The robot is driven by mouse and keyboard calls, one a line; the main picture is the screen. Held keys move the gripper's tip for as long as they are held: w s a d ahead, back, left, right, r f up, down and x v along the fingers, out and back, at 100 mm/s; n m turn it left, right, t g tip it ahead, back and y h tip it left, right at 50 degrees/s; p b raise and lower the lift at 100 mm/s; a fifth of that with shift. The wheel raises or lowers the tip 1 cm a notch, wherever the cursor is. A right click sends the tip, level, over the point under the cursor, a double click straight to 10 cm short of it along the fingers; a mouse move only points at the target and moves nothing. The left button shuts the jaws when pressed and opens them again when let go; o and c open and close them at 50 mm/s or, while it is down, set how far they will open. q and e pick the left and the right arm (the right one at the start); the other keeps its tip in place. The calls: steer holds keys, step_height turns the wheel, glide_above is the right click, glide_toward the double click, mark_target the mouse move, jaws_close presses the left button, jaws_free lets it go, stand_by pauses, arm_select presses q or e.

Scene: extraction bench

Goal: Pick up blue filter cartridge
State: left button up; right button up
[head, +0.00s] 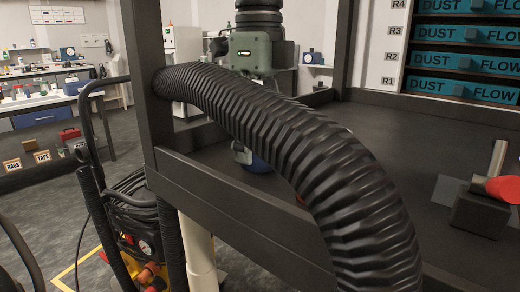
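Several teal-blue flat boxes marked "DUST FLOW" (455,60) sit in a rack at the upper right, one above another, beside row labels R1 to R4. I cannot tell which of these is the blue filter cartridge.
The thick ribbed black hose (300,125) arches across the middle, close in front of a dark frame (150,90). A black block (481,212) with a metal and red piece is at the right. Dark bench surface lies between.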

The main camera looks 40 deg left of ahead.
arm_select(q)
steer(key=shift+f, duration=0.6)
steer(key=c, duration=1.3)
